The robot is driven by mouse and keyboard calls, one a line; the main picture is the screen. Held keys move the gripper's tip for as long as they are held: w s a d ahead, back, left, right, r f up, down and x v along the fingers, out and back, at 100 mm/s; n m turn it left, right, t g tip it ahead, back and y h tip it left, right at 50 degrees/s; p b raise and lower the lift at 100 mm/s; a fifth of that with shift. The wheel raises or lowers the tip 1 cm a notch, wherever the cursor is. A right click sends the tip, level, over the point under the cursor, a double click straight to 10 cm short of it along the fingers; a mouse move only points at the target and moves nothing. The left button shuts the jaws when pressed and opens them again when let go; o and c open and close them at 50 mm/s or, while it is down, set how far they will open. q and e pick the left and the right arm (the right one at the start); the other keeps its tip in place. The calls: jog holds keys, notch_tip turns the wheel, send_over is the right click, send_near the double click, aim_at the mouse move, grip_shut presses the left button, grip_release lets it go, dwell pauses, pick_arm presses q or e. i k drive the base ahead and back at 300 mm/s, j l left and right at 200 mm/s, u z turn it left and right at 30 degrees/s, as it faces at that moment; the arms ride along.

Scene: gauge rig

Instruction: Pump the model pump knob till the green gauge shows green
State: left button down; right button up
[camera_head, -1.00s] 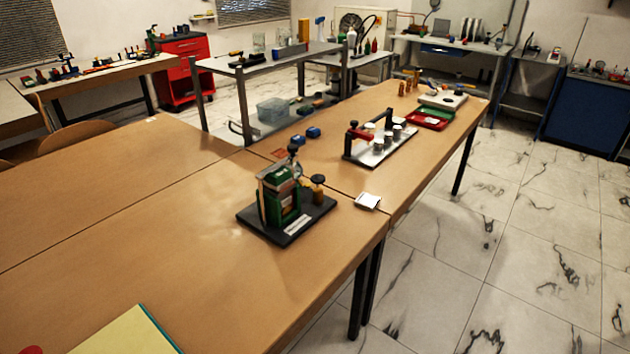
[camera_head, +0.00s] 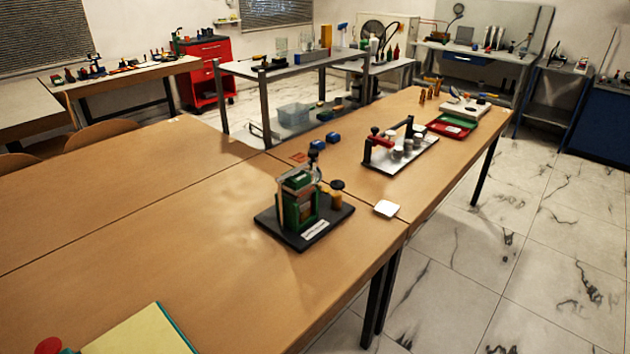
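A model pump rig stands on the wooden table on a dark base plate (camera_head: 276,224) with a white label at its front. It has a green frame (camera_head: 297,205) and a dark round knob (camera_head: 337,185) on a brass-coloured post at its right. A small gauge (camera_head: 315,163) sits at the top back of the rig; its face is too small and turned too far to read. Neither of my grippers is in view.
The wooden table (camera_head: 150,250) has wide clear room left of the rig. Behind stand a metal plate with a red-handled device (camera_head: 378,145), two blue blocks (camera_head: 333,138) and a red tray (camera_head: 451,127). A yellow folder (camera_head: 140,332) lies in front.

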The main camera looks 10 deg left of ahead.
aim_at(337, 185)
jog(key=i+l+u, duration=0.1)
jog(key=u, duration=0.3)
jog(key=i+l+u, duration=0.1)
jog(key=l+u, duration=0.45)
jog(key=u, duration=0.2)
jog(key=l+u, duration=0.25)
jog(key=l, duration=0.3)
jog(key=l+u, duration=0.25)
jog(key=l, duration=1)
jog(key=l+u, duration=0.1)
jog(key=l, duration=0.6)
jog(key=k+l, duration=0.15)
jog(key=l, duration=0.5)
jog(key=l+u, duration=0.1)
jog(key=l, duration=0.6)
